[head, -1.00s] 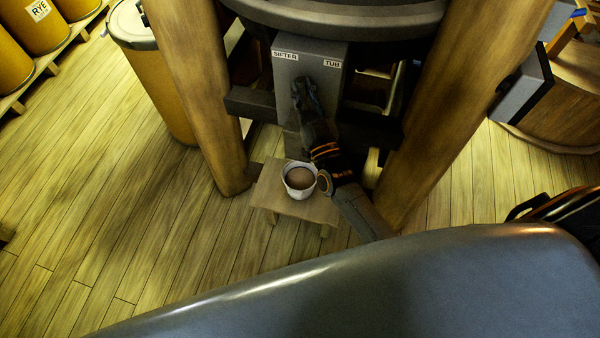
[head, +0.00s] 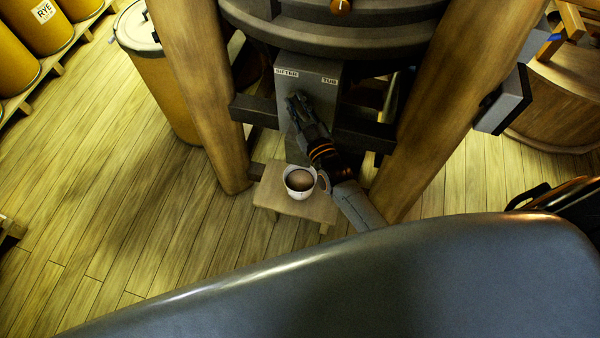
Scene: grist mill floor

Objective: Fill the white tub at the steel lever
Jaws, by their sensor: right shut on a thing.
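The white tub (head: 300,194) stands upright on a low wooden stool (head: 322,208) under the mill. Brown meal (head: 299,180) fills it close to the rim, with a paler mound in the middle. My right gripper (head: 294,103) is at the front of a grey box (head: 311,72) marked SIFTER at left and TUB at right. It is shut on the steel lever, which its fingers hide, and sits nearer the SIFTER side. No stream of meal shows; the gripper and forearm cover part of the spout area. My left gripper is not in view.
Thick wooden posts (head: 198,95) flank the box, with dark crossbars (head: 255,110) between them. A lidded tan bin (head: 160,85) stands at left, and drums marked RYE (head: 45,25) stand farther left. The plank floor (head: 110,200) at left is clear.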

